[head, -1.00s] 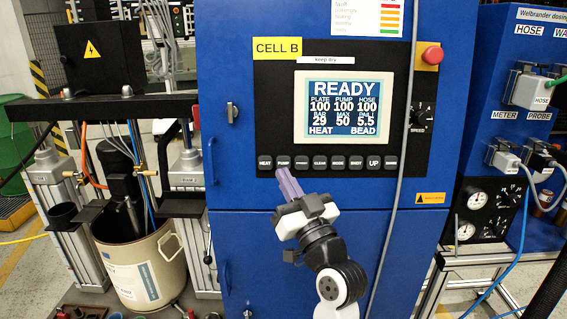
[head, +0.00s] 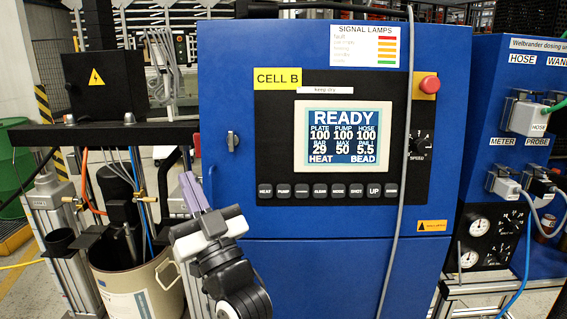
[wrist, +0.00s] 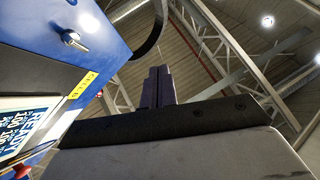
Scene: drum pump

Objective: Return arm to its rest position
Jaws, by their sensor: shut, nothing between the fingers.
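My gripper (head: 192,192) has pale purple fingers that point upward, and they are closed together with nothing between them. In the head view it is in front of the left edge of the blue cabinet (head: 330,265), left of the button row (head: 328,190) and apart from the buttons. In the wrist view the fingers (wrist: 157,86) stand side by side against the ceiling, with the cabinet at the left. The screen (head: 345,134) reads READY, with HEAT and BEAD below. My arm reaches up from the bottom of the head view.
A drum (head: 140,285) with a pump stands left of my gripper, near a dark horizontal beam (head: 100,136). A grey hose (head: 402,170) hangs down the cabinet front. A blue dosing unit (head: 515,130) with plugs and gauges stands at the right. A red emergency button (head: 430,84) sits on the cabinet.

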